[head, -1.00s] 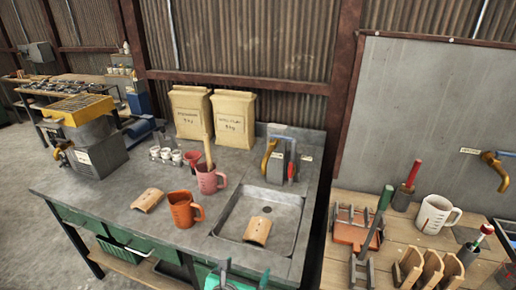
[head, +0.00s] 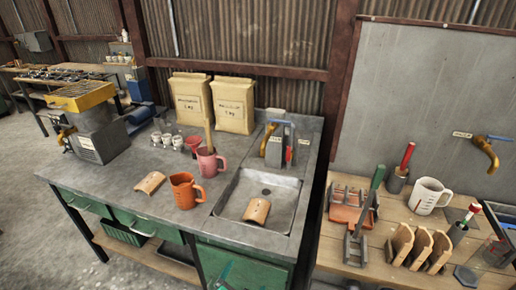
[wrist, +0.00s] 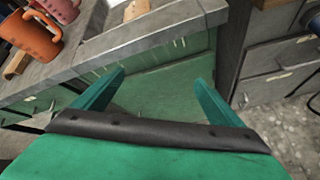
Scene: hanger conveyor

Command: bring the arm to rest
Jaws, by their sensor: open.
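My gripper (wrist: 158,98) shows in the wrist view with its two teal fingers spread wide and nothing between them. It is in front of the green cabinet front (wrist: 170,72) below the counter edge. In the head view a small teal part of my gripper (head: 224,272) shows at the bottom edge, low in front of the counter. The orange mug (head: 184,190) and the pink mug (head: 208,163) stand on the counter, apart from my gripper. They also appear at the upper left of the wrist view.
The grey counter (head: 110,180) holds a sink (head: 285,205) with a curved tan piece (head: 257,210) in it. Another curved piece (head: 150,183) lies on the counter. A wooden bench (head: 340,256) with a white mug (head: 429,196) and racks stands at right. Concrete floor is free at lower left.

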